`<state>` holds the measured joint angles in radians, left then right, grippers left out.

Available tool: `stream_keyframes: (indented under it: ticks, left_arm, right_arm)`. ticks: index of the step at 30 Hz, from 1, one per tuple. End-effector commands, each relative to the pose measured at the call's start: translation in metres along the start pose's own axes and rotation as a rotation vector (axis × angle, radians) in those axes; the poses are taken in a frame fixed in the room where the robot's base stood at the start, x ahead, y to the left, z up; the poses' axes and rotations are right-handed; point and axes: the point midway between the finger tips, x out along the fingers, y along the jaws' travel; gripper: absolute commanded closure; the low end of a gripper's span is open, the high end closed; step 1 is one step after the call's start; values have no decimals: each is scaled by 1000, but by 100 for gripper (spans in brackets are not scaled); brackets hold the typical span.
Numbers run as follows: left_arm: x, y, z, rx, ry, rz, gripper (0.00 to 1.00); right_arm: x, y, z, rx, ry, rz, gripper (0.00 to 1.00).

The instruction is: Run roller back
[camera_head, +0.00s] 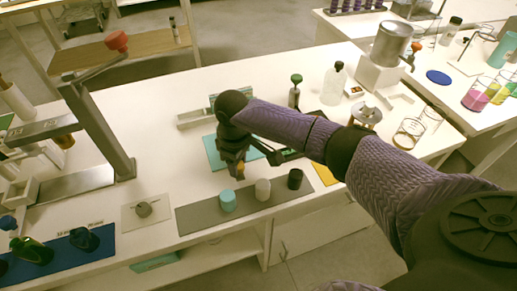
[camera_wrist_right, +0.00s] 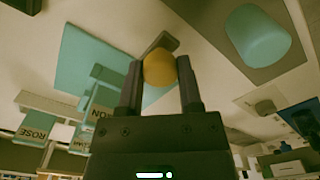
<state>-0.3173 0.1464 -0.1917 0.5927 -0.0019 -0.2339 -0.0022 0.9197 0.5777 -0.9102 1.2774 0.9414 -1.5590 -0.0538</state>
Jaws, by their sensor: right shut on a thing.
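My right gripper (camera_head: 238,172) is low over the near middle of the table, between the teal mat (camera_head: 214,153) and the grey mat (camera_head: 188,220). In the right wrist view my right gripper (camera_wrist_right: 160,75) is shut on an orange rounded piece (camera_wrist_right: 158,68). A dark flat part shows just behind that piece. The piece is mostly hidden by the gripper in the head view, and I cannot tell whether it belongs to a roller. No other roller is clear to me. My left gripper is not in view.
A teal cylinder (camera_head: 227,201), a white one (camera_head: 262,189) and a dark one (camera_head: 295,179) stand on the grey mat, close to the gripper. A lever stand (camera_head: 100,130) rises at left. A white bottle (camera_head: 333,84) stands behind my right arm.

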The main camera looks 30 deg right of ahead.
Motion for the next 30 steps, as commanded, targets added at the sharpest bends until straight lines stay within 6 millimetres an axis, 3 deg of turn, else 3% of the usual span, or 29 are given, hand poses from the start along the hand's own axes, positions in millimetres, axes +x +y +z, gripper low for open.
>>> stream_keyframes:
  ticks: [5, 15, 16, 21, 30]
  left_arm:
    - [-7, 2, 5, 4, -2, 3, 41]
    - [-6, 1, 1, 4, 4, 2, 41]
    - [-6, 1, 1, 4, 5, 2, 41]
    - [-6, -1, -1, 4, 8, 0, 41]
    - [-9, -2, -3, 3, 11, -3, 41]
  right_arm:
    - [-1, -20, -20, -2, 4, 0, 100]
    - [0, -23, -24, -2, 6, -1, 100]
    - [0, -24, -24, -2, 6, -1, 53]
    - [0, -23, -23, -2, 4, -1, 18]
    - [-5, -22, -23, -1, 3, 1, 18]
